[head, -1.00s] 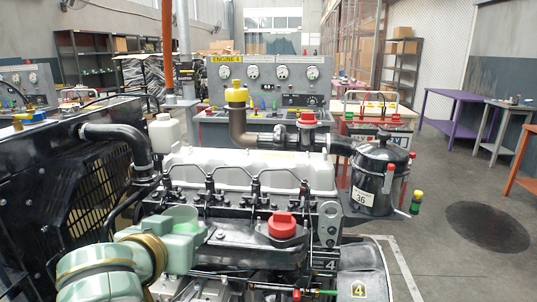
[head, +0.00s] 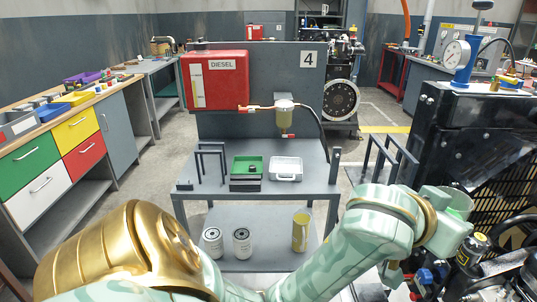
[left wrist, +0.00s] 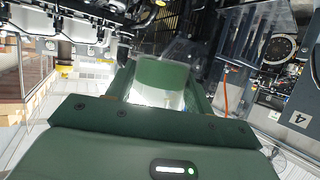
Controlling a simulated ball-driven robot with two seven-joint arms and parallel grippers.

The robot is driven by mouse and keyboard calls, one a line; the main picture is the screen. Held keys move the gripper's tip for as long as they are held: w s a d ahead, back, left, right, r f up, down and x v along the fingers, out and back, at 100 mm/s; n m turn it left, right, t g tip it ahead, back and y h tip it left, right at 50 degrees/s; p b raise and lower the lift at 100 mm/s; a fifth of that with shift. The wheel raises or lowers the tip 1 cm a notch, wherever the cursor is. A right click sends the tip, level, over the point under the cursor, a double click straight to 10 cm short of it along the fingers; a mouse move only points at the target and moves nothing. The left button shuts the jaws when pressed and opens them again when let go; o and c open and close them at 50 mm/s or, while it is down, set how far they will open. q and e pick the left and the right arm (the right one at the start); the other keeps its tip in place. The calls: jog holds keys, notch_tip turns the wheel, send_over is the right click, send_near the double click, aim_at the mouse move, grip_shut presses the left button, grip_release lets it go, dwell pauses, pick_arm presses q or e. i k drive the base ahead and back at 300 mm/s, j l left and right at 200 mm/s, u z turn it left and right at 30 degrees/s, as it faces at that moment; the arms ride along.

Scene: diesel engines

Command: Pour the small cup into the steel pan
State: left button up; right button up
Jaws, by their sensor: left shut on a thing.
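My left gripper (left wrist: 162,95) is shut on a small cup (left wrist: 163,74) with a green band and a pale, see-through part, seen between the fingers in the left wrist view. My right gripper is not in view.
The grey cart (head: 310,180) also bears a green tray (head: 247,165) and a red diesel tank (head: 214,80). White filters (head: 242,242) and a yellowish can (head: 300,230) stand on its lower shelf. A black engine frame (head: 470,130) is close at right. Drawers (head: 50,150) line the left.

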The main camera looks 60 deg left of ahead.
aim_at(286, 169)
jog(key=u, duration=1.8)
jog(key=i+l+z, duration=0.15)
jog(key=i, duration=0.7)
